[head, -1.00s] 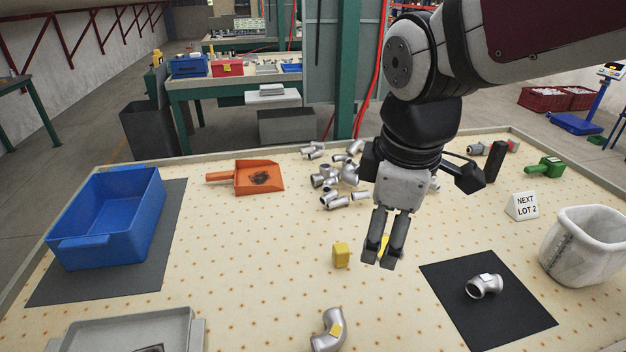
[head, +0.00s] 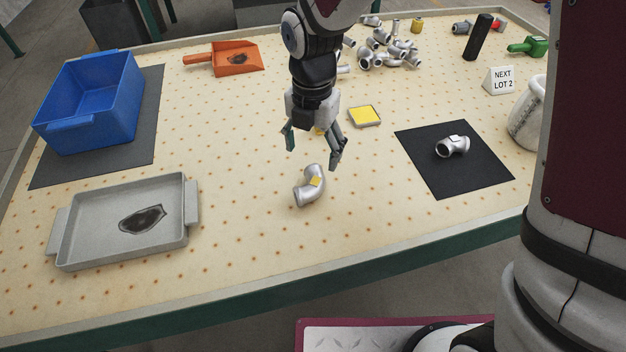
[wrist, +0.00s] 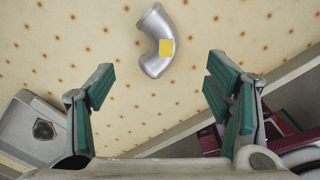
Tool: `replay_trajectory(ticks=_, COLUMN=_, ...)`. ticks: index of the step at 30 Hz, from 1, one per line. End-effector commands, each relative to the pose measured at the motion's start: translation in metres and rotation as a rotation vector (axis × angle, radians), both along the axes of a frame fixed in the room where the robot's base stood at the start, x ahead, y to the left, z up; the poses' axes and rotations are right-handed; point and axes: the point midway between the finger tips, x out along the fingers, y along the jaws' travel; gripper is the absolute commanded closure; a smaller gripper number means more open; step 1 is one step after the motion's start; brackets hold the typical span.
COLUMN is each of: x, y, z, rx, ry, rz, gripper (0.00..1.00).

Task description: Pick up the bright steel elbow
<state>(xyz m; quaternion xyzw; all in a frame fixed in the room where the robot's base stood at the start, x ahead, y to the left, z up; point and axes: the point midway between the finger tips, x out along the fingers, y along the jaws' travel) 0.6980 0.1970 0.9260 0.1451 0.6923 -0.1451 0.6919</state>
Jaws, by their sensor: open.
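A bright steel elbow (head: 303,193) with a yellow patch lies on the dotted table top, near its front middle. In the wrist view the elbow (wrist: 152,64) is at the top centre, beyond the fingertips. My gripper (head: 314,156) is open and empty, with fingers spread and pointing down, above and just behind the elbow. The fingers do not surround it in the wrist view. Another bright steel fitting (head: 452,147) lies on the black mat (head: 420,150) at the right; I cannot tell its exact shape.
A grey tray (head: 75,240) with a dark patch is front left. A blue bin (head: 90,115) and orange scoop (head: 225,60) are behind. A flat yellow pad (head: 364,116) lies right of my gripper. Several fittings (head: 385,50) are piled at the back. Table around the elbow is clear.

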Motion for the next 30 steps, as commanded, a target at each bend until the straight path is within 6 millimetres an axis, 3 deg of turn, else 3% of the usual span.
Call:
replay_trajectory(ticks=4, x=-0.001, y=0.000, z=-0.028, rx=-0.001, ry=0.003, rz=0.000, gripper=0.28)
replay_trajectory(ticks=13, x=-0.001, y=0.000, z=-0.050, rx=-0.001, ry=0.000, rz=-0.002, gripper=0.28)
replay_trajectory(ticks=21, x=-0.003, y=0.001, z=-0.087, rx=-0.001, ry=0.002, rz=-0.003, gripper=0.28)
replay_trajectory(ticks=30, x=-0.002, y=0.001, z=-0.096, rx=0.001, ry=-0.001, rz=-0.003, gripper=0.28)
